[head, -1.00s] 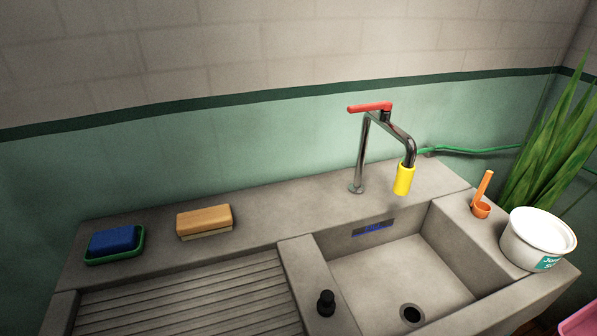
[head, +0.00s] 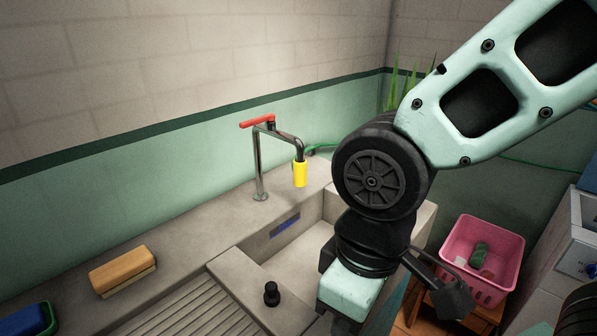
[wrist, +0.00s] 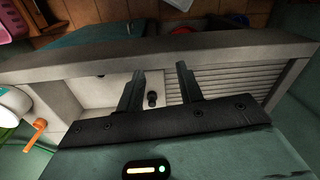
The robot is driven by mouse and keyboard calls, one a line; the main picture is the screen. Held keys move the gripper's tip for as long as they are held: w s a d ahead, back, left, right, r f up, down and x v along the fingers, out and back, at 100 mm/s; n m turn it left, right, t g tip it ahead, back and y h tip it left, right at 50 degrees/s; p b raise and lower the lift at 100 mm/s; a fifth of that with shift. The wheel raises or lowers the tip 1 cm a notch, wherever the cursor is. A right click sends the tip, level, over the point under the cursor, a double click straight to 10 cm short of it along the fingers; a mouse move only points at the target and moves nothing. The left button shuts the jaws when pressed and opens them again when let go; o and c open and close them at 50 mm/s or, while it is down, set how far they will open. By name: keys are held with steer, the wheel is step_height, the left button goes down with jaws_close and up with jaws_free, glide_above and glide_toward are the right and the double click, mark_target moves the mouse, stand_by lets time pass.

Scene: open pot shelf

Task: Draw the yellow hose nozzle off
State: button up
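The yellow nozzle (head: 300,174) hangs on the down-turned end of the chrome tap spout (head: 283,135), over the sink side of the counter, in the head view. A red lever (head: 257,121) tops the tap. My gripper (wrist: 160,72) is open and empty in the wrist view, its two dark fingers apart above the sink front. It is well away from the nozzle, which is out of the wrist view. In the head view my arm stands right of the tap, and the fingers cannot be made out.
A black stopper (head: 271,293) stands on the ledge beside the basin. A pink crate (head: 484,257) stands right. The wrist view shows an orange scoop (wrist: 38,126) and a white tub (wrist: 12,103).

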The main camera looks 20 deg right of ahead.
steer(key=o, duration=0.6)
steer(key=shift+w, duration=0.15)
steer(key=shift+o, duration=0.2)
steer(key=m+y+b, duration=0.2)
steer(key=m+y, duration=1.4)
steer(key=m, duration=1)
glide_toward(303, 174)
steer(key=shift+w+a+f, duration=0.4)
steer(key=shift+a+f, duration=0.05)
steer(key=shift+a, duration=1.05)
steer(key=shift+w+a+f, duration=0.45)
steer(key=shift+a+f, duration=0.05)
steer(key=shift+a, duration=1)
steer(key=shift+w+a+f, duration=0.4)
steer(key=shift+a+f, duration=0.05)
steer(key=shift+a, duration=1.05)
